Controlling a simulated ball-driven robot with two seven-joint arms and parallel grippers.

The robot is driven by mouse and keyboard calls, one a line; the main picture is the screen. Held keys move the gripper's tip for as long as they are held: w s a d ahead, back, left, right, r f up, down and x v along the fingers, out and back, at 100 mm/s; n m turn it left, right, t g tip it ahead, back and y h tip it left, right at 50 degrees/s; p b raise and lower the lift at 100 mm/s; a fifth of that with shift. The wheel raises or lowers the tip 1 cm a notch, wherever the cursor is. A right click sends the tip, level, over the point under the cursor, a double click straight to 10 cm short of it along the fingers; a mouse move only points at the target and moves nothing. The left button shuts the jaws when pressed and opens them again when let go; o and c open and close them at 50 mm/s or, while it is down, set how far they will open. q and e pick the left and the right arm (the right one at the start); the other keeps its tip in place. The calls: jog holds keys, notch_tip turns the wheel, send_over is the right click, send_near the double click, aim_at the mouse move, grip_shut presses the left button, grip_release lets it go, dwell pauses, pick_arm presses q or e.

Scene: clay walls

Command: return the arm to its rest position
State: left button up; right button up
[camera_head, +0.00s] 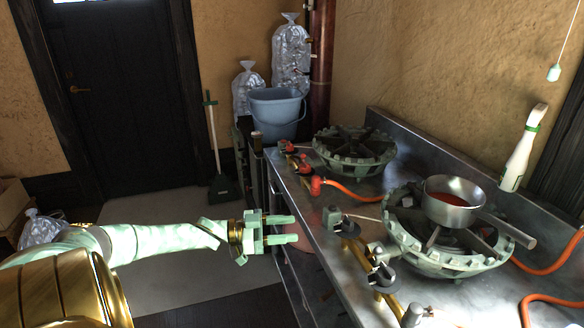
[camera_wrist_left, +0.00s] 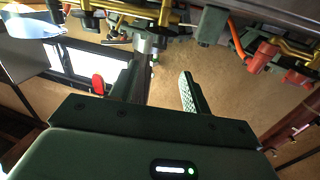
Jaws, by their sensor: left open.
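My left arm comes in from the left in the head view, pale green with gold bands. Its gripper (camera_head: 284,229) is open with nothing between the fingers. It is near the left front edge of the metal counter, and I cannot tell the exact gap to it. In the left wrist view the two dark fingers (camera_wrist_left: 160,90) stand apart and empty, with the stove's underside and valves beyond them. My right gripper is in neither view.
The metal counter (camera_head: 330,262) holds two gas burners, a rear one (camera_head: 352,150) and a front one (camera_head: 437,262) bearing a saucepan (camera_head: 452,200). Valves and orange hoses line the front edge. A blue bucket (camera_head: 277,115) stands behind. The floor left of the counter is mostly clear.

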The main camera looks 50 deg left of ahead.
pick_arm(q)
jog(key=s+a+f+g+y+p, duration=0.1)
jog(key=s+a+f+y, duration=0.1)
jog(key=a+f+y, duration=0.45)
jog(key=s+a+f+g+y, duration=0.1)
jog(key=s+a+f+y, duration=0.25)
jog(key=f, duration=0.65)
jog(key=s+f+n+g+y+p, duration=0.2)
jog(key=s+f+g+y, duration=0.15)
jog(key=s+f, duration=0.7)
jog(key=s+d+f+g+p, duration=0.1)
jog(key=s+d+f+g, duration=0.2)
jog(key=s+d+f, duration=0.45)
jog(key=s+d+f+g+p, duration=0.2)
jog(key=s+d+f+g, duration=0.15)
jog(key=s, duration=0.65)
jog(key=s+d+n+g+h+p, duration=0.1)
jog(key=s+d, duration=0.7)
jog(key=d, duration=0.2)
jog(key=s+d+f+g+h+p, duration=0.1)
jog(key=s+d+h, duration=0.1)
jog(key=s+d, duration=0.7)
jog(key=shift+d+n+g, duration=0.4)
jog(key=shift+d, duration=0.8)
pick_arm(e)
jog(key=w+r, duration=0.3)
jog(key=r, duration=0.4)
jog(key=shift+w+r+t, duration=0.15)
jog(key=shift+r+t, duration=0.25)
